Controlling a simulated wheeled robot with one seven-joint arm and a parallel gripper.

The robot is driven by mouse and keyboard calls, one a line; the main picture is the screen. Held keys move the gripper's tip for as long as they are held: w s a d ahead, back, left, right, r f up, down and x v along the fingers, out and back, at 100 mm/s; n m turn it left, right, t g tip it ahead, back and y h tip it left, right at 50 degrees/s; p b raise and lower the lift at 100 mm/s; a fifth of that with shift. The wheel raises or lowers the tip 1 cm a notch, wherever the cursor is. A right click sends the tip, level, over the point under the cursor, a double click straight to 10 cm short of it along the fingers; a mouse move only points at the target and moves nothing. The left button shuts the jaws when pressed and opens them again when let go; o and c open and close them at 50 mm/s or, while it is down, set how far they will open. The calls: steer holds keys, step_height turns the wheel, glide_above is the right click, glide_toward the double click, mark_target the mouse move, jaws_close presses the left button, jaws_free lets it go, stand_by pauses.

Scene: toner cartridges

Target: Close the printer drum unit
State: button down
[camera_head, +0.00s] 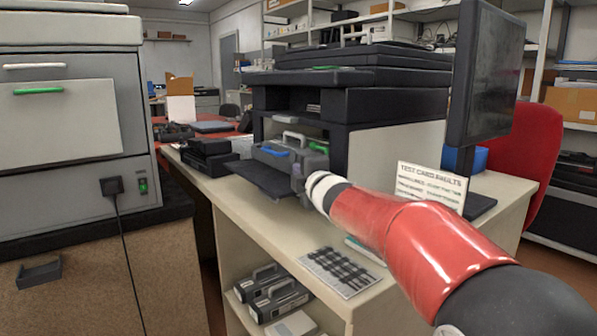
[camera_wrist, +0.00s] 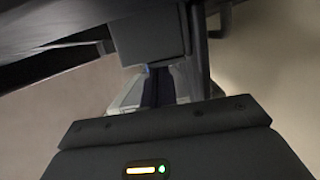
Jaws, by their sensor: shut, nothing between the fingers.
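The black printer (camera_head: 400,103) stands on the desk. Its grey drum unit (camera_head: 312,163), with a pale handle and blue and green parts, sticks out of the front opening. A dark flat flap (camera_head: 262,179) hangs out below it, sloping down. My gripper (camera_head: 299,183) is at the right front end of the drum unit, small and partly hidden by my wrist. In the wrist view my gripper (camera_wrist: 163,76) is shut and empty, its tips close under a dark block (camera_wrist: 147,40). I cannot tell whether they touch it.
A dark monitor (camera_head: 487,75) and a white test card (camera_head: 430,187) stand to the right. A dark device (camera_head: 207,158) sits left of the flap. A patterned sheet (camera_head: 338,270) lies on the desk front. Cartridges (camera_head: 273,292) lie on the shelf below. A grey cabinet (camera_head: 70,125) is at left.

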steer(key=d+p, duration=0.1)
steer(key=w+d+p, duration=0.2)
steer(key=shift+w+d+r, duration=0.2)
steer(key=shift+w+d, duration=0.05)
steer(key=shift+d, duration=0.1)
steer(key=shift+w+d+f, duration=0.1)
steer(key=shift+d, duration=0.1)
steer(key=shift+f, duration=0.1)
steer(key=shift+a, duration=0.1)
